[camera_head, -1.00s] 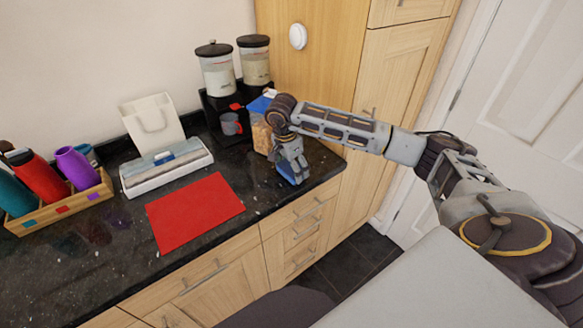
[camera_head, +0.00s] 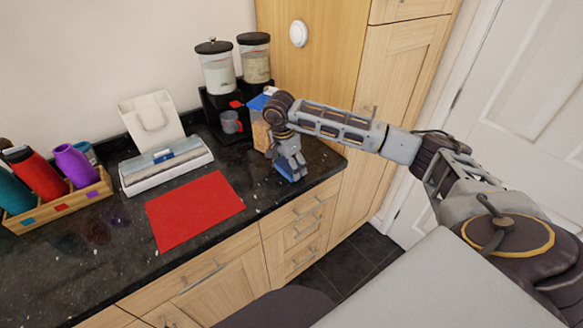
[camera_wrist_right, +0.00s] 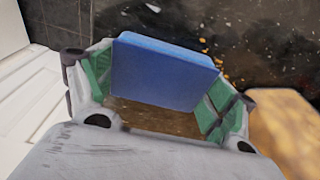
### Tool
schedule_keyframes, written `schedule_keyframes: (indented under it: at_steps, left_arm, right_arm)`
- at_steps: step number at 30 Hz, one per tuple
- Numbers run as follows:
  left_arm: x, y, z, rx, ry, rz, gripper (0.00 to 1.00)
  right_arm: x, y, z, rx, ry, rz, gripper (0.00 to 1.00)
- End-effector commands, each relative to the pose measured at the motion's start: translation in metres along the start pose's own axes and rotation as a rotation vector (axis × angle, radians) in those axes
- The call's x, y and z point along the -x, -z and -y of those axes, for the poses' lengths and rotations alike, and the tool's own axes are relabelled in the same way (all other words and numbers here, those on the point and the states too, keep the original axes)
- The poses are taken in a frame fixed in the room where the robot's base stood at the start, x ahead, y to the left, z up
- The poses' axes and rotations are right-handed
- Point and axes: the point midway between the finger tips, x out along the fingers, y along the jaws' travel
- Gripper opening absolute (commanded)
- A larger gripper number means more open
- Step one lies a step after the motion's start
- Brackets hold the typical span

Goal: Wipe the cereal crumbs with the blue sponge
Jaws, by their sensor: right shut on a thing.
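The blue sponge (camera_head: 290,169) is at the worktop near its right end, below my right gripper (camera_head: 291,160). In the right wrist view the sponge (camera_wrist_right: 163,72) sits between the two green-padded fingers of my right gripper (camera_wrist_right: 160,92), which is shut on it. Small orange-brown cereal crumbs (camera_wrist_right: 216,60) lie on the dark worktop just beside the sponge. The head view is too coarse to show the crumbs clearly. Whether the sponge presses on the worktop I cannot tell. My left gripper is not in view.
A red mat (camera_head: 194,211) lies left of the sponge. A cereal container with a blue lid (camera_head: 258,103) stands close behind my gripper.

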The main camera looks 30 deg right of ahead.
Motion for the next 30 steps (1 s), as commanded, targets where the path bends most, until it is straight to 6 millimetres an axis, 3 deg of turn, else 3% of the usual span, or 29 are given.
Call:
schedule_keyframes:
  at_steps: [13, 30]
  left_arm:
    - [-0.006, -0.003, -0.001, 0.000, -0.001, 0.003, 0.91]
    - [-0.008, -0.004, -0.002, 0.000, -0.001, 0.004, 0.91]
  right_arm:
    - [0.000, 0.001, 0.024, 0.000, 0.000, 0.000, 0.65]
    - [0.000, 0.002, 0.030, -0.001, 0.000, 0.000, 0.65]
